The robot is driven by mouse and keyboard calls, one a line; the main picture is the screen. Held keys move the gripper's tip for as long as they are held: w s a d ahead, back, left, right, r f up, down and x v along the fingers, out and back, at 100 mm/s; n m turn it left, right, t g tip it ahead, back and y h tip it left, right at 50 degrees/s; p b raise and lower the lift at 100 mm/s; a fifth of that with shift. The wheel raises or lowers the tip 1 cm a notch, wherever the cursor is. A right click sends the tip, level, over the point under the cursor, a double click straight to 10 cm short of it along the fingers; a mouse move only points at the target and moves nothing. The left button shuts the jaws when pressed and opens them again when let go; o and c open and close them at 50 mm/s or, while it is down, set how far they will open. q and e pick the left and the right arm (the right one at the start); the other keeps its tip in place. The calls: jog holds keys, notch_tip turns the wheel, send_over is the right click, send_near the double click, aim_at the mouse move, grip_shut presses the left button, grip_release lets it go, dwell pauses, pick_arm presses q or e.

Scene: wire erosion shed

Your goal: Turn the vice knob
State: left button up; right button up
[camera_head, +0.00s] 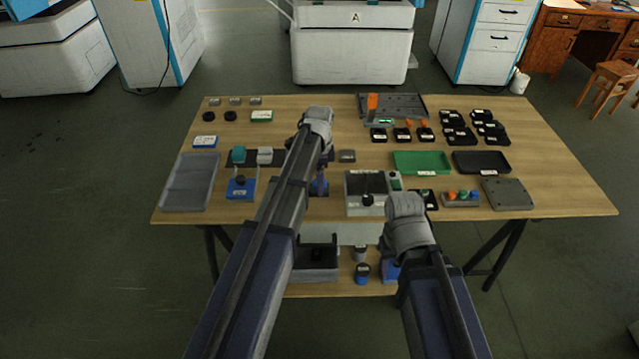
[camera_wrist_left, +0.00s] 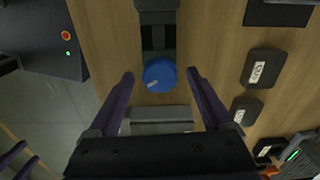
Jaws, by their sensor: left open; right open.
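The round blue knob (camera_wrist_left: 163,70) with a pale pointer mark shows in the left wrist view, against a dark rail with grey blocks of the vice (camera_wrist_left: 160,113). My left gripper (camera_wrist_left: 160,77) is open, with one finger on each side of the knob. A gap shows on both sides in that view; I cannot tell the height between them. In the head view my left arm hides the knob; a grey block (camera_head: 265,155) on the dark rail shows left of the arm. My right gripper (camera_head: 408,230) is open, near the table's front edge, its fingertips mostly hidden by its own arm.
A control box (camera_head: 367,204) stands right of my left arm. A grey tray (camera_head: 188,183) lies at the left, a green tray (camera_head: 422,162) and a black tray (camera_head: 482,162) at the right. Several black labelled pieces (camera_head: 402,135) lie behind. The table's far right is clear.

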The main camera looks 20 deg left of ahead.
pick_arm(q)
grip_shut()
dwell(0.7)
